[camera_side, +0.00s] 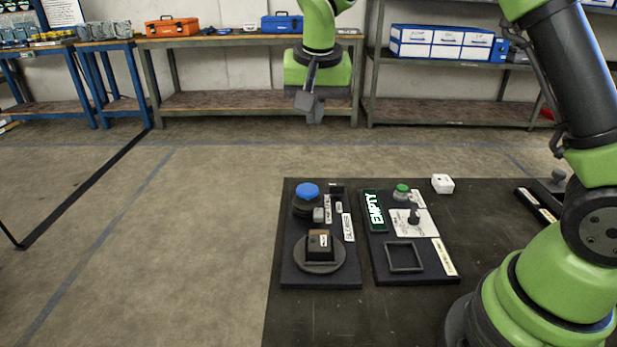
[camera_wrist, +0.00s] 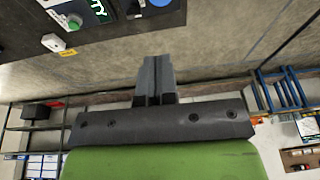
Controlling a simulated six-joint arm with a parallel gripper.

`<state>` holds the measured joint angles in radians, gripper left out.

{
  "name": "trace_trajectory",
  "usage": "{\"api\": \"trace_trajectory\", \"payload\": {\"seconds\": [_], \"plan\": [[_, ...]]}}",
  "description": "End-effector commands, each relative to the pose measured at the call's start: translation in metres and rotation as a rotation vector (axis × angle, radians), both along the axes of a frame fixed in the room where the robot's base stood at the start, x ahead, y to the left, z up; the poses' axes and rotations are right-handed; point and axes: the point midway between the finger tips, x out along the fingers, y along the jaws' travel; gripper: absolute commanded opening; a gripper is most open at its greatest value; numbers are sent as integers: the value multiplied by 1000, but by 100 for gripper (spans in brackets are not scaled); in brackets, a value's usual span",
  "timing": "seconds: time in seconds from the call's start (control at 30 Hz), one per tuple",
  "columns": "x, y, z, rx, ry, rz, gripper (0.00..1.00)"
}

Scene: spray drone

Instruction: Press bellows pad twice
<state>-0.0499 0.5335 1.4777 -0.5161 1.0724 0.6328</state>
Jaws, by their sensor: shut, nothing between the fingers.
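A blue pad on a round black ribbed base, which looks like the bellows pad (camera_side: 307,190), stands at the back left of the left dark panel (camera_side: 291,272). In the wrist view its blue top (camera_wrist: 160,2) is cut by the upper edge. My gripper (camera_side: 309,108) is up in the air beyond and above the panels in the side view, well apart from the pad. Its fingers (camera_wrist: 156,68) are together with nothing between them. A lit sign (camera_side: 375,210) on the right panel reads EMPTY.
A black block (camera_side: 319,244) sits on a round plate in front of the pad. The right panel has a green button (camera_side: 402,188), a knob (camera_side: 414,215) and a square frame (camera_side: 405,257). A small white box (camera_side: 442,184) stands behind. The air around my gripper is clear.

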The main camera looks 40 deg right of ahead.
Motion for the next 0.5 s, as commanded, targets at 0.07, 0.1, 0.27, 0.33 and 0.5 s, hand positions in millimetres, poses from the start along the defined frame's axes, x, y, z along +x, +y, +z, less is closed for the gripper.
{"api": "trace_trajectory", "payload": {"seconds": [0.07, 0.1, 0.27, 0.33, 0.5], "plan": [[8, -1, -12, -13, 14, -17, 0], [11, -2, -16, -18, 18, -25, 0], [16, -3, -23, -27, 22, -38, 0], [17, -3, -23, -28, 22, -40, 0], [16, -3, -23, -27, 22, -38, 0]]}}
